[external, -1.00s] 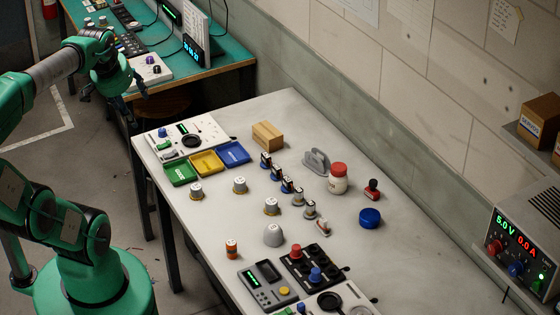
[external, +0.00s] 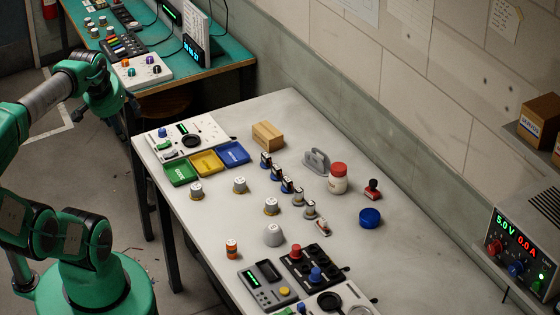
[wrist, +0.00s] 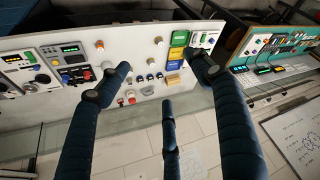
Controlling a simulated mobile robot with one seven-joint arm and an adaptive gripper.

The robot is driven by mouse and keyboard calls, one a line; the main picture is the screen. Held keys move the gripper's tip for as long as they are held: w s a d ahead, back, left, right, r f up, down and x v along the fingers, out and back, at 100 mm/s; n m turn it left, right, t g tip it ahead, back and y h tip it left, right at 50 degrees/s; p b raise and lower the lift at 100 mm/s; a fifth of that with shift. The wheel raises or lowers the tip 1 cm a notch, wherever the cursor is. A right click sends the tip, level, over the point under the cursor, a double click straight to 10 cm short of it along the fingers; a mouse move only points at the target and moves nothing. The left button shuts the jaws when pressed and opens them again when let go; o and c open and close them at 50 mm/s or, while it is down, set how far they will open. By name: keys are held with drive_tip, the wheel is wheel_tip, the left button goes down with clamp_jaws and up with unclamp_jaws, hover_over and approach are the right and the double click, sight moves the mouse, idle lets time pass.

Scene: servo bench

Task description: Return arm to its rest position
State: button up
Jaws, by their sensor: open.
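My green arm reaches in from the left of the external view. My gripper (external: 117,124) hangs in the air left of the white table (external: 215,290), beside the green bench. Its dark fingers are small and partly blurred there. In the wrist view my gripper (wrist: 160,85) shows three dark blue fingers spread well apart, with nothing held between them. The table and its items lie beyond the fingertips.
The green bench (external: 225,73) stands behind. A power supply (external: 520,250) is at right.

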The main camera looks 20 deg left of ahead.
wheel_tip(320, 180, down, 5)
drive_tip(key=b, duration=0.4)
drive_tip(key=shift+f, duration=0.1)
drive_tip(key=shift+o, duration=0.3)
idle(0.9)
